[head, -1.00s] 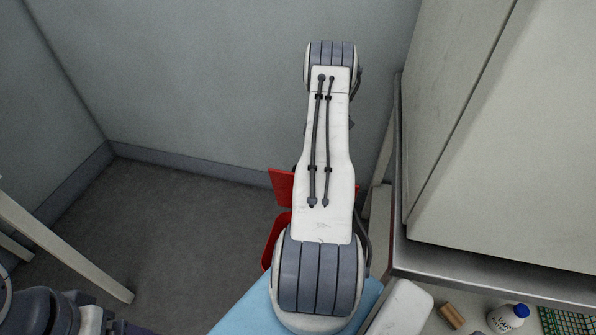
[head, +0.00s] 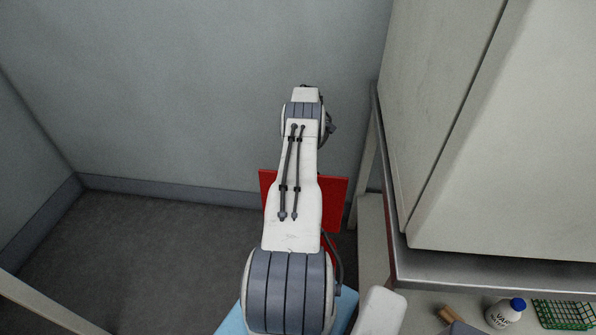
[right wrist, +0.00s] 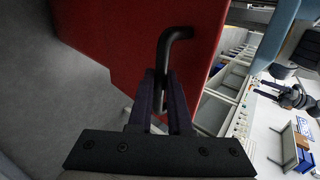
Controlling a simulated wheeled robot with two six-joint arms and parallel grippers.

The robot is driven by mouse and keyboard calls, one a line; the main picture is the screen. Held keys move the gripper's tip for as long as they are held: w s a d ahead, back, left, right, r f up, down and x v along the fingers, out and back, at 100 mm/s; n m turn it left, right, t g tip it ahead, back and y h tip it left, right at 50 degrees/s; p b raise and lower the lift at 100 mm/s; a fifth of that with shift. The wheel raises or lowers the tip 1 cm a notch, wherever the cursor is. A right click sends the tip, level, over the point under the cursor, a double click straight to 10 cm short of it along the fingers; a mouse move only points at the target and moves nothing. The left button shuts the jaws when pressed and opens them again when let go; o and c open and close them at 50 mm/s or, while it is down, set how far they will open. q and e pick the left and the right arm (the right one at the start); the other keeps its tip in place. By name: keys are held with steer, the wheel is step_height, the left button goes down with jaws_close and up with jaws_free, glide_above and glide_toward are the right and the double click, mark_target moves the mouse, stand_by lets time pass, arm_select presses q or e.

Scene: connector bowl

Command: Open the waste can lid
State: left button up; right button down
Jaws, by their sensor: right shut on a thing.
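The red waste can lid (head: 334,200) shows behind my right arm in the head view, raised and facing me. A sliver of the red waste can (head: 327,257) shows below it; the rest is hidden by my arm. In the right wrist view my right gripper (right wrist: 161,78) is shut on the black bent handle (right wrist: 174,38) of the red lid (right wrist: 115,38). The right gripper is hidden in the head view. What looks like my left gripper (right wrist: 270,91) is small at the right of the wrist view; its jaws are unclear.
A steel-edged bench (head: 470,272) with a large pale cabinet (head: 510,130) stands close on the right. A white bottle with a blue cap (head: 504,313) and a green wire rack (head: 563,314) sit there. Grey walls enclose the back and left. The floor (head: 150,255) at left is clear.

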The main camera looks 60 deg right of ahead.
steer(key=shift+a+f, duration=0.1)
steer(key=shift+f, duration=0.2)
steer(key=c, duration=0.8)
jaws_free()
steer(key=shift+c, duration=0.2)
steer(key=shift+r, duration=0.1)
